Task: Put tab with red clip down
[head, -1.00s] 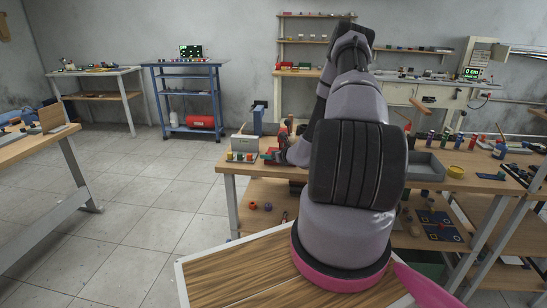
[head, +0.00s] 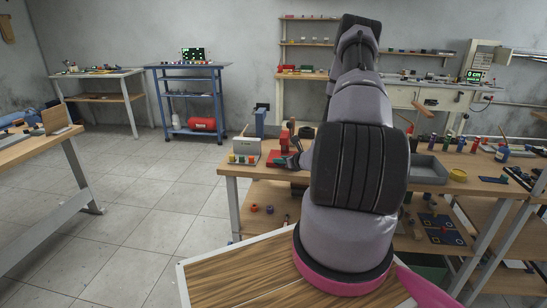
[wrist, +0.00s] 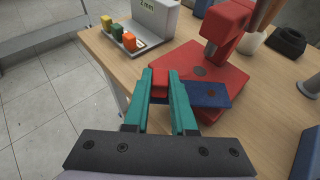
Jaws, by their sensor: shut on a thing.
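My gripper (wrist: 161,88) has teal fingers and is shut on the red clip (wrist: 160,80) in the wrist view. The blue tab (wrist: 208,96) sticks out to the right from between the fingers and has a dark round spot. The tab is over or on the near part of the red base (wrist: 193,66) of a red press; I cannot tell if they touch. In the head view my gripper (head: 287,161) is low over the left end of the workbench, in front of the red press (head: 284,141).
A grey gauge (wrist: 158,17) reading 2 mm stands at the back left, with yellow, green and orange blocks in front. The workbench's left edge (wrist: 98,62) is close. A grey tray (head: 428,169) is farther right.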

